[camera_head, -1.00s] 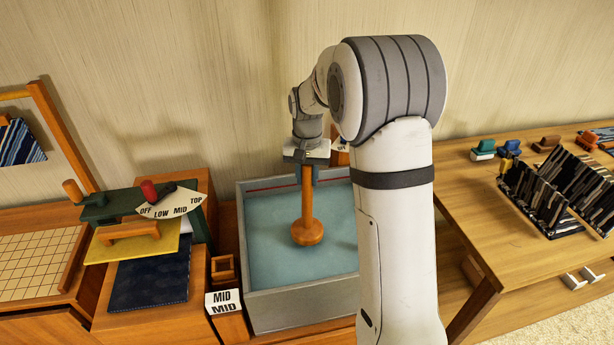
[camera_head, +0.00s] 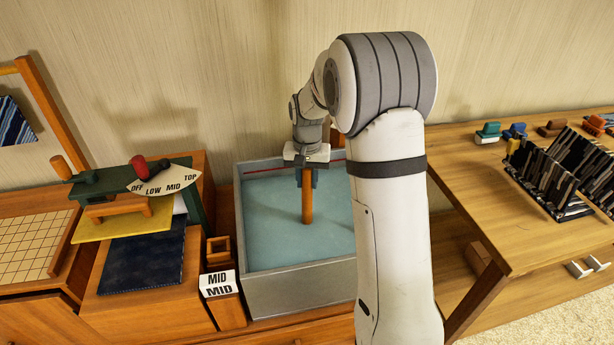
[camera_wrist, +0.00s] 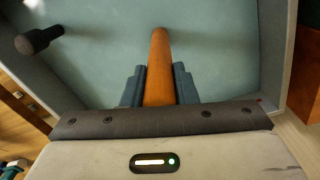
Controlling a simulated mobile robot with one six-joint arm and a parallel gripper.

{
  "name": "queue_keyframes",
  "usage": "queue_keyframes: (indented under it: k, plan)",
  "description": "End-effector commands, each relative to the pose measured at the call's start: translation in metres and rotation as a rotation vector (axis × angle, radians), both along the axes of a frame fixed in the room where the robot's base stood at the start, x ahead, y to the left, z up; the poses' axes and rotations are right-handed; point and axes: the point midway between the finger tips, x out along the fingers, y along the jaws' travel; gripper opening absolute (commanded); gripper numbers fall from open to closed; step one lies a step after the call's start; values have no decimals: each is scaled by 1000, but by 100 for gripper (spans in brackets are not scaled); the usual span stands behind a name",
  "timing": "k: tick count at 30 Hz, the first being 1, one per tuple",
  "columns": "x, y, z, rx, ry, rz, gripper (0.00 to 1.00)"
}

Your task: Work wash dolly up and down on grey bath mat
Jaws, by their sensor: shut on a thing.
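The wash dolly is an upright wooden rod (camera_head: 307,208); it also shows in the wrist view (camera_wrist: 158,65). My gripper (camera_head: 307,180) is shut on its upper part, with a finger on each side of the rod. The rod stands in the grey tub (camera_head: 300,290), which is filled with a flat teal surface (camera_head: 270,235). The dolly's round foot is hidden below that surface. I cannot make out a separate grey mat.
Left of the tub stand a post marked MID (camera_head: 219,284) and a green lever stand with an OFF-to-TOP dial (camera_head: 165,182). A wooden table (camera_head: 480,210) with a dark slotted rack (camera_head: 550,175) is at right. A dark knob (camera_wrist: 38,40) shows in the wrist view.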

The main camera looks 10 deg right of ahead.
Motion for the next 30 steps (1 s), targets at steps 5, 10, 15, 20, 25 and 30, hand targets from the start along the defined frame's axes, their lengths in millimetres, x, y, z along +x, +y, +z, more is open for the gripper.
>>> queue_keyframes:
  k: [5,10,15,20,25,30]
  plan:
    - [0,0,0,0,-1,0,0]
    - [0,0,0,0,-1,0,0]
    - [0,0,-6,0,-1,0,0]
    - [0,0,-10,0,-1,0,0]
    - [1,0,0,0,-2,0,0]
    - [1,0,23,0,-2,0,0]
